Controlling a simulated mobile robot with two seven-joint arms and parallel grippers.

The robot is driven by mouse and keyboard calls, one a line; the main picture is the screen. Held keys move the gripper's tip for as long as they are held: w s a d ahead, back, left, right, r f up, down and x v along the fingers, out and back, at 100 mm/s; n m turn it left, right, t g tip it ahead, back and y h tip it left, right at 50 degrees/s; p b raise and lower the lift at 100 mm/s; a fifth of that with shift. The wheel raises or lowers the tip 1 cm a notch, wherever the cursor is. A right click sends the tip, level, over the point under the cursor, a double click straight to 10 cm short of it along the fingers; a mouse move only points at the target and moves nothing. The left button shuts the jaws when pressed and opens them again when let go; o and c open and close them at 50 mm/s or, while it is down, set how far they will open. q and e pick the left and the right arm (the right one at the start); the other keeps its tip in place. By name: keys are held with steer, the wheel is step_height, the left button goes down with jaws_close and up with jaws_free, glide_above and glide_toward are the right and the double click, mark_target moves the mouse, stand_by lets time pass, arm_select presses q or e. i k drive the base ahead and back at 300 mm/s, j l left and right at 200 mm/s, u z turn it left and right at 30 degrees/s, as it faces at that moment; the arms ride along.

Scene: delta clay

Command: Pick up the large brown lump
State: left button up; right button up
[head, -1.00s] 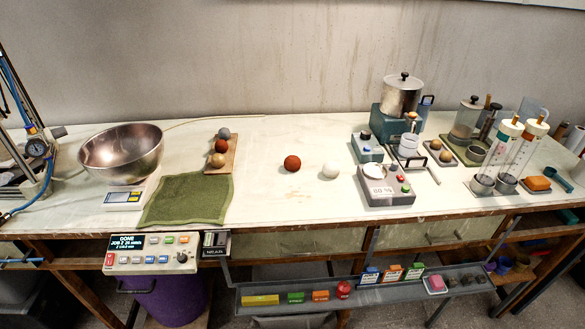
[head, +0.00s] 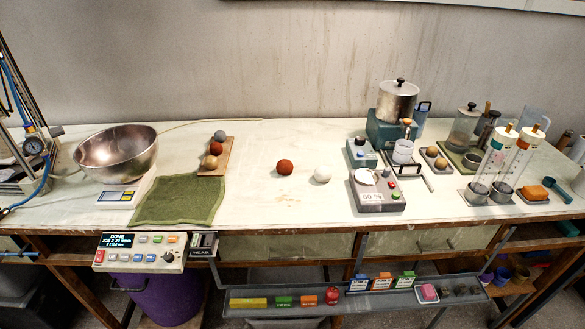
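A large reddish-brown ball-shaped lump (head: 285,167) rests on the pale table near its middle. A white lump (head: 322,175) of similar size sits just to its right, with a small gap between them. On a small wooden board (head: 226,160) to the left lie a grey ball (head: 220,135), a smaller reddish-brown ball (head: 216,148) and a tan ball (head: 210,161). Neither of my grippers shows in the head view.
A metal bowl (head: 117,150) and a green cloth (head: 180,202) lie to the left. A small scale (head: 378,190) stands right of the white lump, with pots and cylinders beyond. A shelf tray (head: 345,299) hangs below the front edge. Table around the brown lump is clear.

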mark_target(284, 167)
steer(key=l+u, duration=0.1)
steer(key=l, duration=0.6)
steer(key=k+l, duration=0.1)
steer(key=l, duration=0.6)
steer(key=l+u, duration=0.15)
steer(key=l, duration=0.55)
